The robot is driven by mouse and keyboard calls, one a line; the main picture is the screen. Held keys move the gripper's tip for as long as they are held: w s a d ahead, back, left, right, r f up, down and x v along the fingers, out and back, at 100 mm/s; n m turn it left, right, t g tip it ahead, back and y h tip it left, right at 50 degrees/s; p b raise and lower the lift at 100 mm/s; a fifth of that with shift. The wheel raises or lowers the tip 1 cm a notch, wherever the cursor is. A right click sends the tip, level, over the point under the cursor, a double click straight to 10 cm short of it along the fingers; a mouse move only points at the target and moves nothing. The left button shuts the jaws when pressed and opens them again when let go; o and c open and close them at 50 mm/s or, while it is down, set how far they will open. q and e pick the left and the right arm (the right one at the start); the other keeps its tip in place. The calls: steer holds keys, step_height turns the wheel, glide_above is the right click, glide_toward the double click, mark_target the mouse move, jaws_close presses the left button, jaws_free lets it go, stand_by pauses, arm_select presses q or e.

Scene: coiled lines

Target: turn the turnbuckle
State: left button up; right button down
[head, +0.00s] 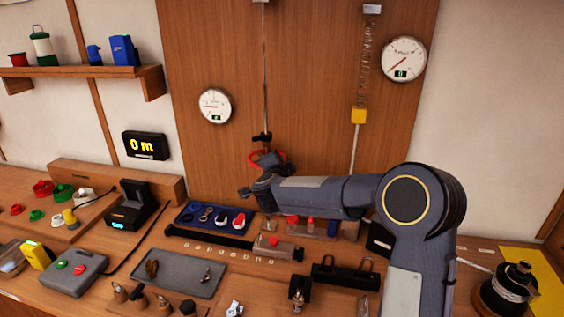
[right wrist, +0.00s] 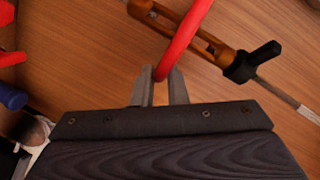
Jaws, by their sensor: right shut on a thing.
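The turnbuckle is an orange-brown slotted body (right wrist: 222,52) in the right wrist view, with a black fitting (right wrist: 252,62) at one end and a metal rod beyond it. My right gripper (head: 270,163) and wrist cover much of the turnbuckle there. My left gripper is out of view.
A round gauge (head: 215,105) hangs left of the rod, and another (head: 404,59) at the upper right. A spring (head: 367,50) with a yellow block (head: 358,115) hangs right of the rod. The bench below holds a blue tray (head: 187,214), a grey tray (head: 160,284) and several small parts.

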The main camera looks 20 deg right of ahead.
steer(key=shift+f, duration=0.3)
steer(key=c, duration=1.5)
jaws_free()
steer(key=shift+r, duration=0.1)
steer(key=b+v, duration=0.1)
steer(key=v, duration=0.7)
steer(key=shift+w+b, duration=0.1)
steer(key=shift+b, duration=0.2)
